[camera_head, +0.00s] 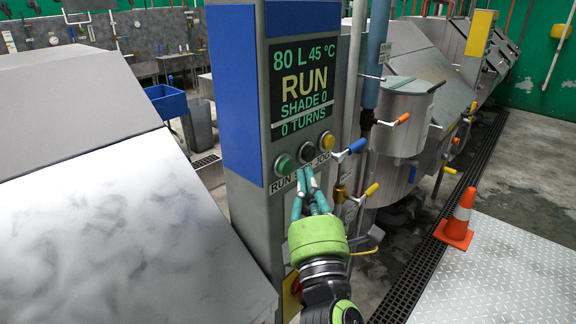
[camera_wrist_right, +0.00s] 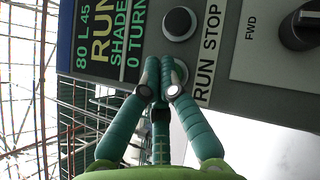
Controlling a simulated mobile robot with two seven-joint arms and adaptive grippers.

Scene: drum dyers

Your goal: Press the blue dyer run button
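The blue dyer's control post has a blue side panel (camera_head: 234,90) and a grey front. Its green run button (camera_head: 284,165) is the leftmost of three, above the RUN label. The run button is mostly hidden behind my fingers in the right wrist view. My right gripper (camera_head: 306,174) has its teal fingers brought together, with nothing seen between them. In the head view its tips are just below the buttons, over the label strip; in the wrist view the tips (camera_wrist_right: 160,68) overlap the run button. I cannot tell whether they touch it. My left gripper is not in view.
The black stop button (camera_head: 307,152) and yellow jog button (camera_head: 327,141) sit beside run. The display (camera_head: 303,72) reads RUN, 0 TURNS. A FWD selector knob (camera_wrist_right: 301,26) shows below. Valves and pipes stand right; a sloped metal housing (camera_head: 110,220) stands left.

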